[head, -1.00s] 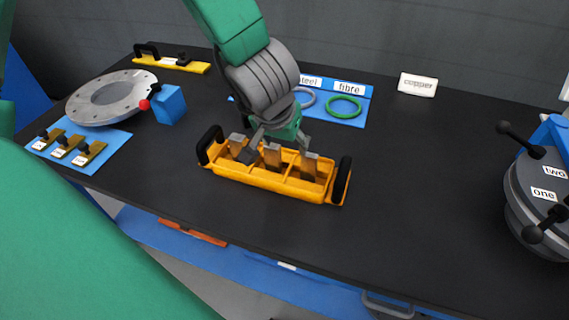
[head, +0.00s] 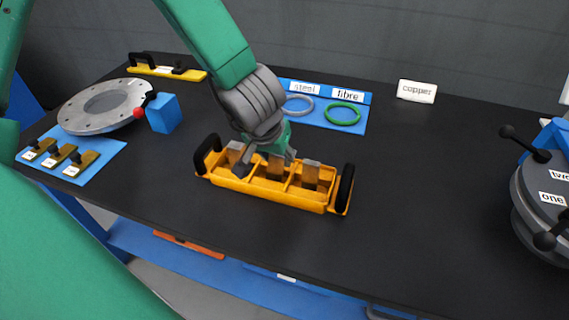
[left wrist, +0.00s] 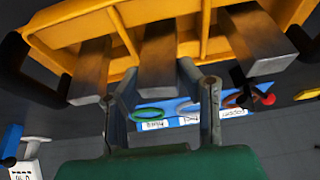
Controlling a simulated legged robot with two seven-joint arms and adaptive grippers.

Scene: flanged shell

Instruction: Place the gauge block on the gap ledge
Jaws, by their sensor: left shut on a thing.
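An orange tray (head: 285,194) with black end handles stands on the black table. Three grey metal blocks stand in its compartments; I take these to be gauge blocks. My left gripper (head: 267,162) reaches down into the tray. In the left wrist view its fingers (left wrist: 158,88) lie on either side of the middle block (left wrist: 158,55) and are shut on it. The left block (head: 234,150) and right block (head: 311,172) stand free beside it. The gripper partly hides the middle block in the head view. I cannot tell which thing is the gap ledge. My right gripper is not in view.
A grey flanged disc (head: 100,104), blue cube (head: 163,113) and blue mat (head: 100,162) with small brass pieces lie left. A yellow bar (head: 165,71) and rings on a blue mat (head: 322,121) lie behind. A grey lidded vessel (head: 545,200) stands right. The table's middle right is clear.

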